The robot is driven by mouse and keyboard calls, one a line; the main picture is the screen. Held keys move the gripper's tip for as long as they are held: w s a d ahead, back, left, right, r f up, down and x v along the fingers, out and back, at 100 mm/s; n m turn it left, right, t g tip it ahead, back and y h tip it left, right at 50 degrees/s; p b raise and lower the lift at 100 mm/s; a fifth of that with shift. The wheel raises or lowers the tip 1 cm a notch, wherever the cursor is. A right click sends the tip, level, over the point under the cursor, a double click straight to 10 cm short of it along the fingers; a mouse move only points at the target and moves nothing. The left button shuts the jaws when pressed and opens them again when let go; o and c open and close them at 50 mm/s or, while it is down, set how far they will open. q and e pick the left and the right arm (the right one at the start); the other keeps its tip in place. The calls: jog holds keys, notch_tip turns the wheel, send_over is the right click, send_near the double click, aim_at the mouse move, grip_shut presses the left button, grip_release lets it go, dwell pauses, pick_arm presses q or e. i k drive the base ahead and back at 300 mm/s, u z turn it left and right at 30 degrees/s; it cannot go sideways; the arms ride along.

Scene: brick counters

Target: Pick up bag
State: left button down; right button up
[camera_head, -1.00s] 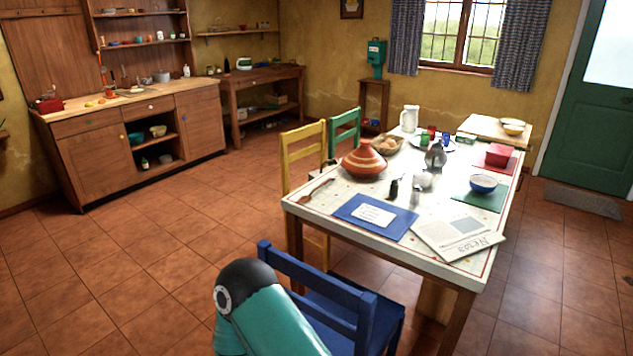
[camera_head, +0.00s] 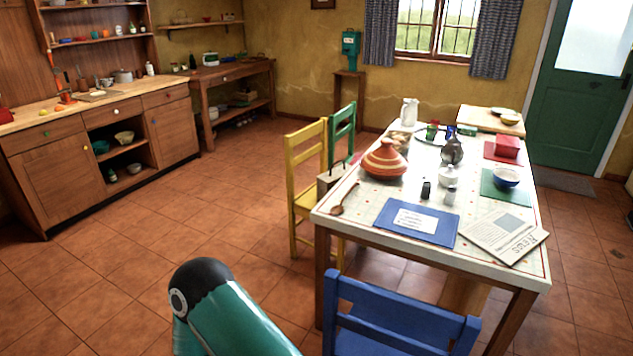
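A small pale brown, box-like thing (camera_head: 331,178) with a dark handle-like line on top sits on the seat of the yellow chair (camera_head: 302,180), beside the table's left edge. It may be the bag, but it is partly hidden by the chair and too small to be sure. Neither of my grippers is in view. Only a teal and black link of my arm shows at the bottom, left of the blue chair.
The white table (camera_head: 365,205) holds a striped tagine (camera_head: 385,160), a blue folder (camera_head: 440,226), a newspaper (camera_head: 503,238) and dishes. A blue chair (camera_head: 390,315) stands close in front. A green chair (camera_head: 343,130) is behind the yellow one. The tiled floor at left is clear.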

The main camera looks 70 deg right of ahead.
aim_at(326, 181)
jog(key=i, duration=2.6)
jog(key=z, duration=1.85)
jog(key=i, duration=0.1)
jog(key=z, duration=1.9)
jog(key=i, duration=1)
jog(key=u, duration=0.5)
